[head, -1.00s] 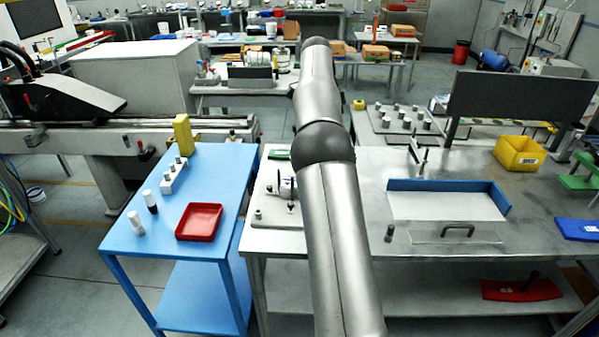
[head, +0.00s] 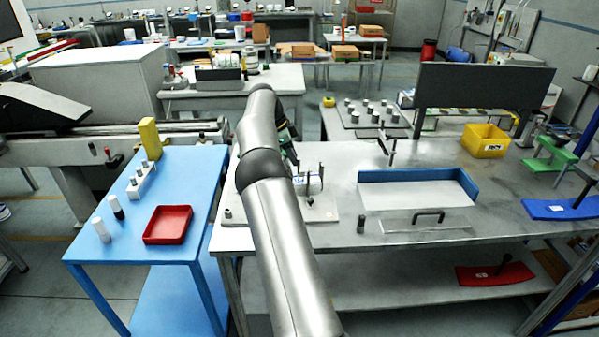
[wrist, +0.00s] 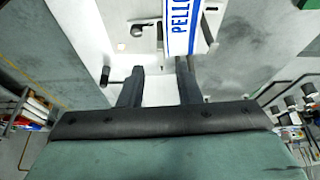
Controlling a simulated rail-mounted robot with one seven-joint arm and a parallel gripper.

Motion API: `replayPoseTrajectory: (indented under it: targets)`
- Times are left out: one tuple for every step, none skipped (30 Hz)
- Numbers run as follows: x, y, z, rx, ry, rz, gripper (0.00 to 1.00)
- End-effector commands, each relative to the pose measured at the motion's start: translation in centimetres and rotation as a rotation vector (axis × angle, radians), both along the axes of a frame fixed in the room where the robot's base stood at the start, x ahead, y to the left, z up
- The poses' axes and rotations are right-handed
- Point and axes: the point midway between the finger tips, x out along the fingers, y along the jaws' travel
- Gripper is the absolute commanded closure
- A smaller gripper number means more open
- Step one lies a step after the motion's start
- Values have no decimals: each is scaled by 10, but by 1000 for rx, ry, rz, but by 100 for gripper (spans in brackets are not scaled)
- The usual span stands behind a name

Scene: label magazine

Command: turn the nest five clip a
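A pale fixture plate (head: 322,213) with upright dark posts and a white-and-blue part (head: 314,183) lies at the left end of the grey bench, partly hidden by my arm. In the wrist view my gripper (wrist: 160,68) is open, its two dark fingers apart with nothing seen gripped. Beyond the fingers is a white strip with blue lettering (wrist: 181,25), nearest the right finger. A dark round knob (wrist: 137,31) and a smaller dark lever end (wrist: 105,75) show on the pale plate to its left. I cannot tell which part is clip a.
A blue table (head: 185,185) with a red tray (head: 168,225) and white and black cylinders stands at left. A blue-edged tray (head: 415,195), a handled clear plate (head: 428,218) and a yellow bin (head: 485,141) are on the bench. The bench between tray and bin is clear.

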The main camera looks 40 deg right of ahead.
Motion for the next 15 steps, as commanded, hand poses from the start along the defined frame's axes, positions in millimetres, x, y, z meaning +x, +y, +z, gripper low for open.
replayPoseTrajectory:
  targets:
    - [-3, -3, -9, 2, 4, -2, 69]
    - [-4, -5, -14, 1, 2, -1, 69]
    - [-5, -8, -21, 1, 2, -1, 69]
    - [-6, -10, -25, 1, 2, -1, 69]
    - [-7, -11, -30, 1, 2, -1, 69]
    - [-8, -13, -35, 1, 2, -1, 69]
    - [-9, -15, -38, 1, 2, -1, 69]
    - [-9, -16, -42, 0, 1, 0, 69]
    - [-10, -17, -46, 0, 1, 0, 69]
    - [-11, -18, -48, 0, 1, 0, 69]
    - [-11, -19, -50, 0, 0, 0, 69]
    - [-11, -20, -53, 0, 0, 0, 69]
    - [-12, -20, -54, 0, 0, 0, 69]
    - [-12, -20, -55, 0, 0, 0, 69]
    - [-12, -21, -56, 0, 0, 0, 69]
